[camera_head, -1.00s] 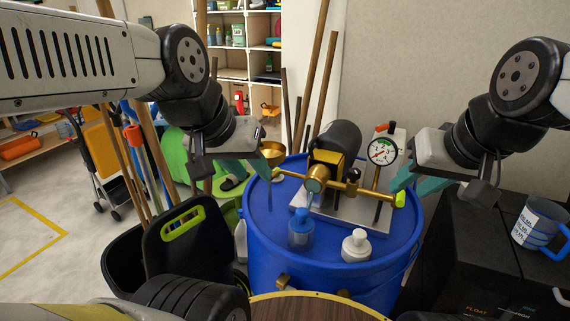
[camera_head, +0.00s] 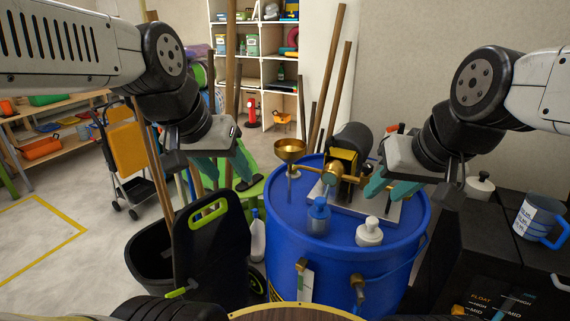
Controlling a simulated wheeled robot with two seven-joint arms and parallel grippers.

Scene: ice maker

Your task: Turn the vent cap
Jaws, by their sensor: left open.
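A blue drum (camera_head: 275,215) stands in the middle with brass pipework, a dark motor (camera_head: 352,140) and a round brass fitting (camera_head: 333,174) on its lid. I cannot tell which part is the vent cap. My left gripper (camera_head: 224,166) is open and empty, left of the drum and near the brass funnel (camera_head: 290,151). My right gripper (camera_head: 391,188) is over the right side of the lid, by the right end of the brass pipe. Its teal fingers hide the pipe end, and whether they grip it is unclear. The arm covers the gauge.
A blue bottle (camera_head: 318,216) and a white bottle (camera_head: 369,233) stand at the lid's front. A black bin (camera_head: 211,245) stands left of the drum. A black cabinet (camera_head: 500,245) with a blue mug (camera_head: 538,222) is at right. Poles lean against the wall behind.

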